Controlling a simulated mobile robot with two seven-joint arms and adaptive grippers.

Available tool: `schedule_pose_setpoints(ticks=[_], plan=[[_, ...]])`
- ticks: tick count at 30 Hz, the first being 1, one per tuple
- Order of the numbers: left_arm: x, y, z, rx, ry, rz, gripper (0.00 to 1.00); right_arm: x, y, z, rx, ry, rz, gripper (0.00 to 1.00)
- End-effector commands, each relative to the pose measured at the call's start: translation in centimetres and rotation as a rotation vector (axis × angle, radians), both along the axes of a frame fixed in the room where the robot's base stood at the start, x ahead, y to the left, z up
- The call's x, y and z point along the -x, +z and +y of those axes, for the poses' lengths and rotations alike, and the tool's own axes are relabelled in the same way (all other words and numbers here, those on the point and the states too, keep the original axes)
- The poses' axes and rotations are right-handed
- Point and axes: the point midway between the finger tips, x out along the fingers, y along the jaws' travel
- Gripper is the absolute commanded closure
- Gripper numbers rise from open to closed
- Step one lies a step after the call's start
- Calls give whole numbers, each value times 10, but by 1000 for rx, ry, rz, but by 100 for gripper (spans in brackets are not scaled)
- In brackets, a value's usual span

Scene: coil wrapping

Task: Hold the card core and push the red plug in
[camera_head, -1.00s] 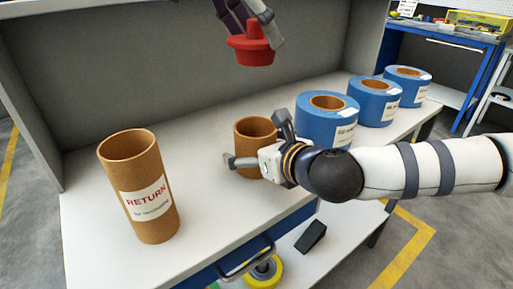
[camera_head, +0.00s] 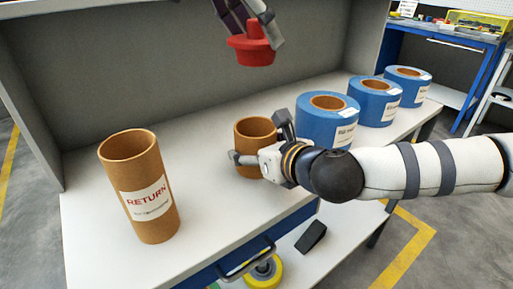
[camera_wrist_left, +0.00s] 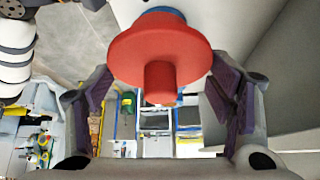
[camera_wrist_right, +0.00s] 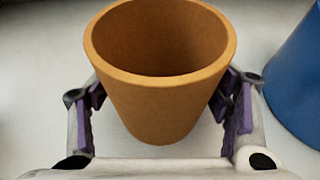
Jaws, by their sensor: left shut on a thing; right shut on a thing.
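The card core (camera_head: 255,130), a short brown open-topped tube, stands upright on the white bench. My right gripper (camera_head: 262,150) is shut on its sides. In the right wrist view the core (camera_wrist_right: 160,112) sits between the purple finger pads, and its open mouth looks empty. My left gripper (camera_head: 249,24) is shut on the red plug (camera_head: 250,52) and holds it in the air above and behind the core, apart from it. The left wrist view shows the plug's wide flange and narrower stub (camera_wrist_left: 160,82).
A tall brown tube labelled RETURN (camera_head: 140,187) stands at the left of the bench. Three blue rolls with card centres line the right, the nearest one (camera_head: 322,125) close to my right gripper. A grey panel (camera_head: 190,55) backs the bench. Bare bench top lies between tube and core.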

Motion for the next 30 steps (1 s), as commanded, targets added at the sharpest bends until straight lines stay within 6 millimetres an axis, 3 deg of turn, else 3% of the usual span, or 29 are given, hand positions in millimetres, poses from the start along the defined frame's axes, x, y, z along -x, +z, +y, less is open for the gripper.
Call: schedule_pose_setpoints(ticks=[15, 22, 30], plan=[[0, -1, 0, 0, 1, 0, 54, 0, -1, 0, 0, 0, 2, 58], [0, -49, 1, 0, 2, 3, 54, 0, -1, 0, 0, 0, 2, 58], [-1, -52, 1, 1, 1, -2, 54, 0, -1, 0, 0, 0, 2, 58]])
